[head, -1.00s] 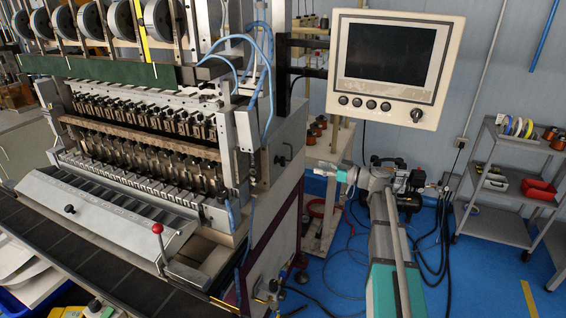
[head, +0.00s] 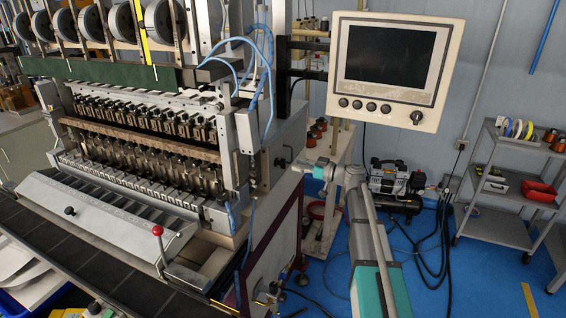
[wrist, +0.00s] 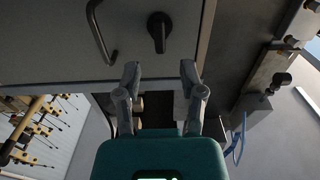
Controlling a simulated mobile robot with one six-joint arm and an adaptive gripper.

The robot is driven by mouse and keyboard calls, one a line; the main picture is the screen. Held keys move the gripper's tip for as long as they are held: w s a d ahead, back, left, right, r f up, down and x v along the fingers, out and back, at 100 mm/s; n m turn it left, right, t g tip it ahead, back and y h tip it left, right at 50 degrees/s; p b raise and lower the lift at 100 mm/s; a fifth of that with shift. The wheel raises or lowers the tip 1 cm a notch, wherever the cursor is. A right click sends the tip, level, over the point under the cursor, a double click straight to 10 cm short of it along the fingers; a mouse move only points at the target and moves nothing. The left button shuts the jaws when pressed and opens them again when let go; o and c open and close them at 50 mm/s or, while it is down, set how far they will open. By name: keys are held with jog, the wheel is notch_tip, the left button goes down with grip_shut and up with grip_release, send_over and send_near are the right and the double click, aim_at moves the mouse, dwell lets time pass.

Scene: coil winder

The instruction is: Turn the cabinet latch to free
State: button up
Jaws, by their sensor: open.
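The cabinet latch (wrist: 158,31) is a black turn knob on a round base, on a grey panel in the wrist view. Its grip lies roughly along the picture's vertical. A dark bent handle (wrist: 101,32) is beside it on the left. My gripper (wrist: 161,72) is open and empty, with its two fingertips just below the latch in the picture and apart from it. In the head view my gripper (head: 308,166) is by the right side of the machine cabinet (head: 290,140). The latch is too small there to make out clearly.
A control screen (head: 386,65) hangs above my arm. A wooden-topped stand (head: 325,150) with copper spools is behind my gripper. A compressor (head: 397,180) and black cables lie on the blue floor. A grey trolley (head: 500,185) stands at right.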

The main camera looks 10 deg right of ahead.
aim_at(285, 162)
jog(key=shift+x, duration=3.1)
jog(key=shift+c, duration=0.2)
grip_shut()
